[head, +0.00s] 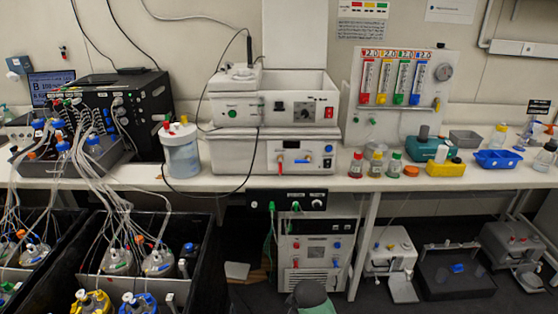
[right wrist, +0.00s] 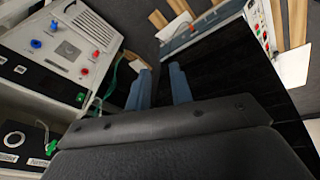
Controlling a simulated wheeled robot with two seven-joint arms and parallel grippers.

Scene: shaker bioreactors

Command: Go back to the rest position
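My right gripper (right wrist: 160,72) shows in the right wrist view. Its two blue-grey fingers stand apart with nothing between them, over the dark floor. The white floor-standing unit (right wrist: 55,50) with blue and red ports is to the left of the fingers and apart from them. My left gripper is not seen in either view.
The white bench (head: 240,180) runs across the head view. Black crates (head: 190,215) with tubed bottles fill the lower left. Small white devices (head: 390,247) stand on the floor at the right.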

